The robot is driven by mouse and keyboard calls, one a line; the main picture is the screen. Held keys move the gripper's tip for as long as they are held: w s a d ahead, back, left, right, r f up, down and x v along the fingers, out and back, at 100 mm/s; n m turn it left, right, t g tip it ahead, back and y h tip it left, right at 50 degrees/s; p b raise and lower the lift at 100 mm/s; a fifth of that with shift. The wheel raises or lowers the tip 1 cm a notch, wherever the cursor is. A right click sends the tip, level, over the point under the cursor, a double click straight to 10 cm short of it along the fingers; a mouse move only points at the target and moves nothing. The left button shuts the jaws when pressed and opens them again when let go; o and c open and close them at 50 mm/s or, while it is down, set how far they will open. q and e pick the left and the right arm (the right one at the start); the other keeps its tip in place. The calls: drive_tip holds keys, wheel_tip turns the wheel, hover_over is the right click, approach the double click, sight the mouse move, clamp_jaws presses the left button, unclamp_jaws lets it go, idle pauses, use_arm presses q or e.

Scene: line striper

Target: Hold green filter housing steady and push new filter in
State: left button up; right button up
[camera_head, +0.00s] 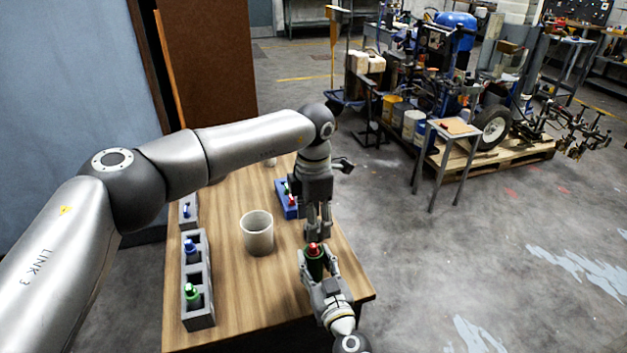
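The green filter housing (316,266) stands upright near the right edge of the wooden table, with a red piece (313,248) at its top. My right gripper (318,272) comes from the front with its fingers around the housing and looks shut on it. My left gripper (317,234) points down just behind and above the red piece. Its fingertips are small and partly merged with the dark housing, so I cannot tell whether they are shut or touch the red piece. How deep the red piece sits is hidden.
On the wooden table (232,290) stand an off-white cup (258,238), a blue tray (286,211) with small red and green parts, and a grey block rack (199,318) holding a green piece (192,294) and a blue piece (190,249). A smaller grey block is behind it.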

drive_tip(key=o, duration=0.4)
drive_tip(key=shift+c, duration=0.2)
drive_tip(key=shift+s, duration=0.1)
